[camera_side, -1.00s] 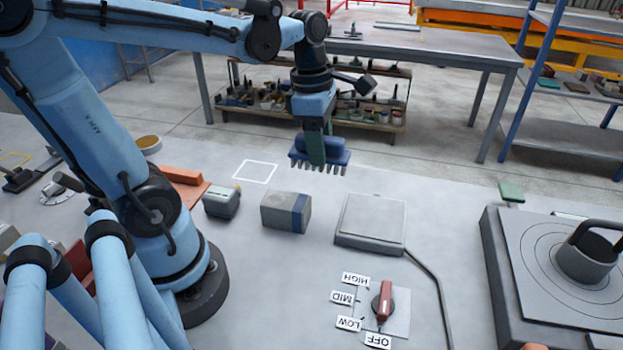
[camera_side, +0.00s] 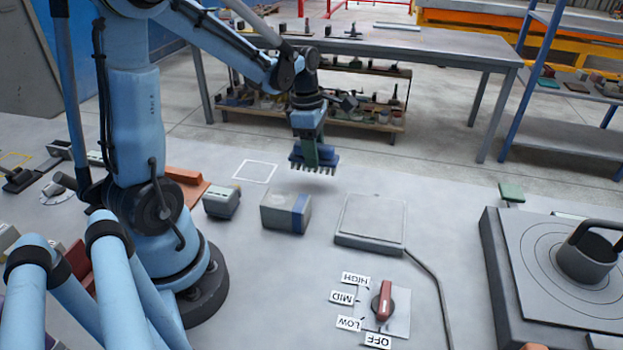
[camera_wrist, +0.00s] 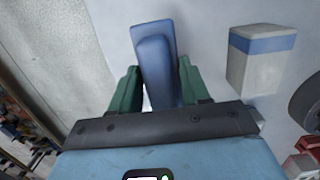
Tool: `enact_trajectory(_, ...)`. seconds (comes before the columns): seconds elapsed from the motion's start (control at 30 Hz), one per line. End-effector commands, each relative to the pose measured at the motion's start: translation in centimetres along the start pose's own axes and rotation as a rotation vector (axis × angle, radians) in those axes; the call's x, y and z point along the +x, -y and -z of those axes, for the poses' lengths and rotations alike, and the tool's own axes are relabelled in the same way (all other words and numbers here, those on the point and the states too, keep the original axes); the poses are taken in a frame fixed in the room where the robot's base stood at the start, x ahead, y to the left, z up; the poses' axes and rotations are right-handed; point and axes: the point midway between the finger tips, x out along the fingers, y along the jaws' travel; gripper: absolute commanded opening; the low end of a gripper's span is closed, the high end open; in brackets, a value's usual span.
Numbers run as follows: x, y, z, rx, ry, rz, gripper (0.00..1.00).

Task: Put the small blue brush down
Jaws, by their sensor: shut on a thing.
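The small blue brush (camera_side: 301,161) hangs below my gripper (camera_side: 311,153) in the side view, with its dark bristles pointing down above the grey table (camera_side: 370,190). A gap seems to show between bristles and table. My gripper is shut on the brush. In the wrist view, the brush's blue back (camera_wrist: 157,65) lies between the green fingers of my gripper (camera_wrist: 153,85). Its bristles are hidden there.
A grey block with a blue band (camera_side: 284,212) stands in front of the brush and also shows in the wrist view (camera_wrist: 258,62). A white outlined square (camera_side: 255,171) lies left. A flat grey plate (camera_side: 371,220) sits right. The table's back edge is close.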

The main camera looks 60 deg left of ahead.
Motion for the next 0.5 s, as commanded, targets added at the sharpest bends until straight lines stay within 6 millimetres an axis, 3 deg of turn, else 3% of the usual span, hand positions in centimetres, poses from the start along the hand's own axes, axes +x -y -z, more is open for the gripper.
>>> enact_trajectory(0.5,4.1,-0.1,0.6,0.0,0.0,0.0,0.13)
